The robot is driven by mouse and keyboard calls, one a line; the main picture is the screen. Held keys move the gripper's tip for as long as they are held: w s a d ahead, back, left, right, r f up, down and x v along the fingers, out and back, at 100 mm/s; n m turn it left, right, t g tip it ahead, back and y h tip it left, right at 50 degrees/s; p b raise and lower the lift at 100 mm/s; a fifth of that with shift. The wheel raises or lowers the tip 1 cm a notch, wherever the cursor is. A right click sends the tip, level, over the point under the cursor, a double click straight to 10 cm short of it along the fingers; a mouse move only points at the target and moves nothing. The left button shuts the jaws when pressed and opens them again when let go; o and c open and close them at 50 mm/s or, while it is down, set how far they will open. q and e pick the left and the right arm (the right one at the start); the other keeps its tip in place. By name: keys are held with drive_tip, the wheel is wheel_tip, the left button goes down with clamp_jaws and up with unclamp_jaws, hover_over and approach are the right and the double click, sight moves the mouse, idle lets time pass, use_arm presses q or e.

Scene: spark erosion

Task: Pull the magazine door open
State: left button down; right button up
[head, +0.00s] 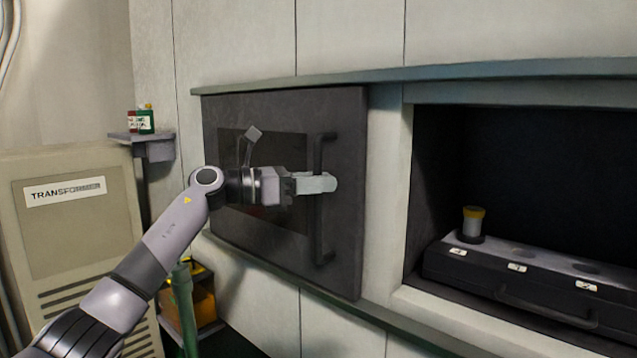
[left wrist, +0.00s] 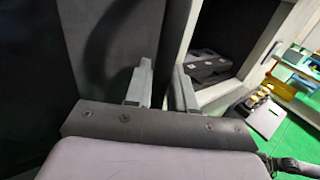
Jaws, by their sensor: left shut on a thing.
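The dark grey magazine door (head: 345,120) stands against the pale wall panels in the head view, left of an uncovered dark opening. Its black vertical bar handle (head: 320,225) is near the door's right edge. My left gripper (head: 322,183) reaches in from the left and is shut on the handle around mid-height, hiding part of the bar. In the left wrist view the two grey fingers (left wrist: 163,88) show with a narrow dark strip between them; the grip itself is hard to make out there.
The dark recess (head: 520,160) right of the door holds a black rack (head: 470,265) with a yellow-topped cylinder (head: 472,222). Green rails (head: 420,75) run above and below. A transformer cabinet (head: 75,225) and a small shelf (head: 130,137) with containers stand at left.

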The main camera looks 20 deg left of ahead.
use_arm(q)
drive_tip(key=shift+r, duration=0.1)
drive_tip(key=c, duration=1.1)
unclamp_jaws()
drive_tip(key=b+v, duration=0.2)
drive_tip(key=v, duration=0.5)
drive_tip(key=shift+s+a, duration=0.1)
